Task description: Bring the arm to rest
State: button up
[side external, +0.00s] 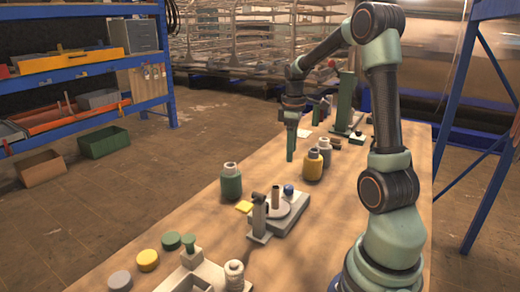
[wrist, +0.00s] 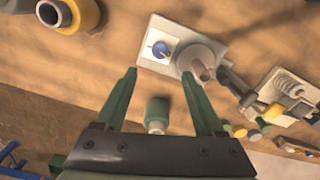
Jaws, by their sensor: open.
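My gripper (side external: 291,142) points down above the wooden table, near its left edge in the side view. In the wrist view my gripper (wrist: 160,95) shows two green fingers spread apart with nothing held between them. A green bottle (side external: 231,182) stands on the table in front of my gripper in the side view. In the wrist view the green bottle (wrist: 156,115) appears between the fingers but below them. My arm is bent over the table from its base at the right.
A yellow bottle (side external: 312,166) stands close to the right of my gripper. A grey fixture (side external: 285,218) with a post and blue knob sits nearer the camera. Several round lids (side external: 147,260) lie near the front. Blue shelving (side external: 82,62) stands left, off the table.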

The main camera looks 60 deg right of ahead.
jog(key=s+a+r+m+t, duration=0.1)
jog(key=a+r, duration=0.3)
jog(key=a, duration=0.9)
jog(key=s+a+r+m+t, duration=0.1)
jog(key=a+r+t, duration=0.3)
jog(key=a, duration=0.9)
jog(key=shift+s+m+t, duration=0.2)
jog(key=shift+m+t, duration=0.1)
jog(key=shift+m, duration=0.3)
